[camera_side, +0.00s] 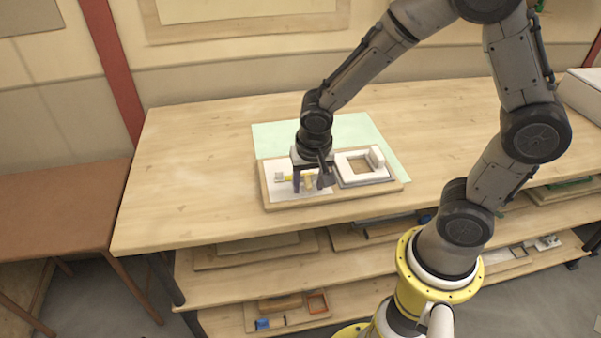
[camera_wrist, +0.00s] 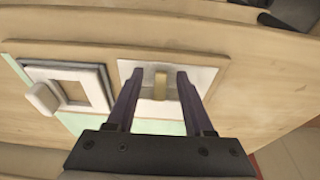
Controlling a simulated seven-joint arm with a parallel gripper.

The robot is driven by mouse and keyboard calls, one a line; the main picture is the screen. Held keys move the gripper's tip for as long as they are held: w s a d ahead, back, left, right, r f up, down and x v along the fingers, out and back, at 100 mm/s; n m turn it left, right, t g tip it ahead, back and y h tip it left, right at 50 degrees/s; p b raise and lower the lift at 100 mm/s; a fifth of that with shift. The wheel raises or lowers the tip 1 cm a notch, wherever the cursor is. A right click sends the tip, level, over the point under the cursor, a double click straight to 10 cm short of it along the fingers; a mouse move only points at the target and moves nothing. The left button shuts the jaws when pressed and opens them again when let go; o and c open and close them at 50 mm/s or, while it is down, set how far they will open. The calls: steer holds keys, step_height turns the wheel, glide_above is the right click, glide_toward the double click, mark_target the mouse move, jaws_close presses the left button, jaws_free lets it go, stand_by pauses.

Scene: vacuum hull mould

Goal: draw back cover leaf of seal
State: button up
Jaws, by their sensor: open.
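My gripper (camera_side: 310,184) is open and points down over the left part of a wooden board (camera_side: 352,195). In the wrist view my gripper (camera_wrist: 158,74) has a finger on each side of a small tan tab (camera_wrist: 160,86), with a gap on both sides. The tab stands on a pale, flat sheet (camera_wrist: 205,77), which may be the cover leaf. In the side view the sheet (camera_side: 279,192) is partly hidden by my fingers. A white square frame (camera_side: 350,180), possibly the seal, lies on the right of the board; it also shows in the wrist view (camera_wrist: 92,92).
A white block (camera_side: 377,156) sits on the frame's right side. A pale green mat (camera_side: 355,128) lies under the board. The table's left part is clear.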

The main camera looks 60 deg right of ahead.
mark_target(309, 182)
steer(key=shift+v, duration=2.6)
steer(key=v, duration=1.4)
steer(key=s+d+r+t, duration=0.2)
steer(key=s+d, duration=0.2)
steer(key=s, duration=0.1)
steer(key=s+f+n+t+y, duration=0.1)
steer(key=s+f+n+y, duration=0.1)
steer(key=s+n, duration=0.4)
steer(key=f+n, duration=0.1)
steer(key=n, duration=0.2)
steer(key=shift+a+f+t, duration=0.3)
steer(key=shift+a, duration=0.1)
